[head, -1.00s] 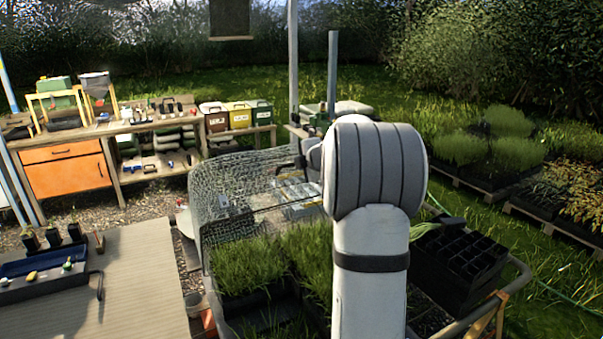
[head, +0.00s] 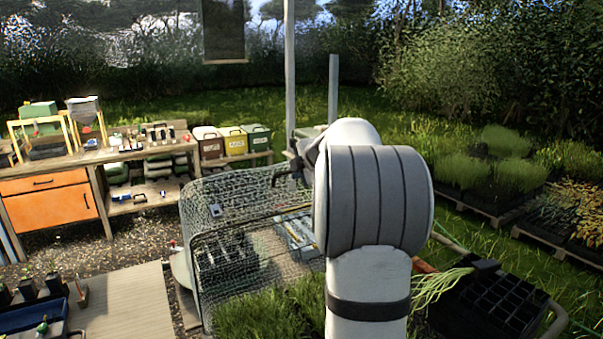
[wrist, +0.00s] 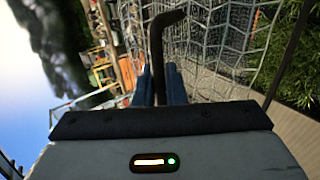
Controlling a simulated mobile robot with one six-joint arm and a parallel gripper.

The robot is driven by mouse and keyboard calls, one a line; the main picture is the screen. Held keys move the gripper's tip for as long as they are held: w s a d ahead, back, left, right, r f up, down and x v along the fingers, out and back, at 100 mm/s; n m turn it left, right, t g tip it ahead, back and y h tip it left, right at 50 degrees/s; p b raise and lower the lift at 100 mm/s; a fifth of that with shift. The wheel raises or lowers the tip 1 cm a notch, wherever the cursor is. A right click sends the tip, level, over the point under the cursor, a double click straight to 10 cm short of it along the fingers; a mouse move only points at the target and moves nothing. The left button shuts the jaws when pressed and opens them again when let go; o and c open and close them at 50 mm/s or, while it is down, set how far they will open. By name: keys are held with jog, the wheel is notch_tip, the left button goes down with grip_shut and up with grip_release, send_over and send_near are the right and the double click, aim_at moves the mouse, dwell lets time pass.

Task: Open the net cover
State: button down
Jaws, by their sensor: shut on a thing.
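The net cover (head: 225,200) is a wire-mesh hood over the cart bed in the middle of the head view. Its mesh also fills the upper right of the wrist view (wrist: 215,35). A black bent handle (wrist: 157,45) stands between the two blue fingers of my gripper (wrist: 160,82), which is shut on it. In the head view my gripper (head: 287,172) is a small dark shape at the cover's upper right edge, partly hidden by my arm. Dark trays (head: 225,255) and a pale blue tray (head: 297,232) show through the mesh.
Grass-like seedlings (head: 260,318) stand in front of the cover. A black cell tray (head: 495,300) is at the right. A workbench with an orange cabinet (head: 47,205) stands back left, and a grey post (head: 290,70) rises behind the cover. A matted table (head: 125,300) is front left.

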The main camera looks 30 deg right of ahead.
jog(key=shift+a+f, duration=0.1)
jog(key=shift+f, duration=0.05)
jog(key=c, duration=1.6)
grip_release()
jog(key=shift+c, duration=0.2)
jog(key=shift+s, duration=0.1)
jog(key=b+v, duration=0.1)
jog(key=v, duration=0.6)
jog(key=shift+s+r, duration=0.25)
jog(key=shift+r, duration=0.05)
